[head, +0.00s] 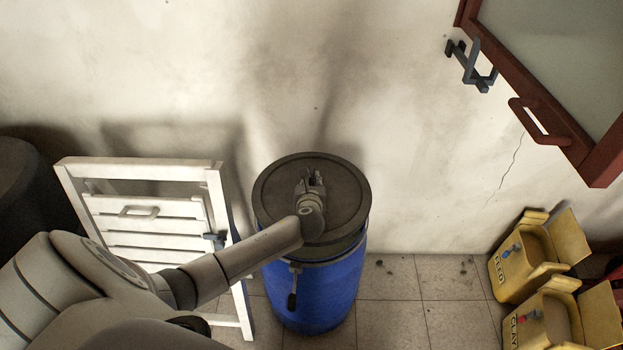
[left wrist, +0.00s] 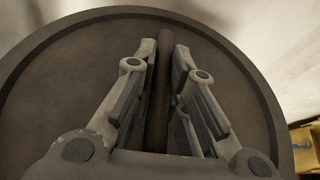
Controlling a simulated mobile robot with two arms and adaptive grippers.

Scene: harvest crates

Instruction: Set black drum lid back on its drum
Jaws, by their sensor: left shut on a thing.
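The black drum lid (head: 343,213) is a dark round disc with a raised rim, at the top of the blue drum (head: 315,295) in the head view. It looks roughly level and lined up with the drum's mouth. I cannot tell whether it is fully seated. My left gripper (head: 312,181) is over the lid's middle, shut on a bar-like grip of the lid. In the left wrist view the lid (left wrist: 60,100) fills most of the picture, with the bar between my fingers (left wrist: 165,85). My right gripper is not in view.
Yellow bins (head: 540,255) stand on the floor at the right. A red-framed cabinet or window (head: 555,95) is at upper right.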

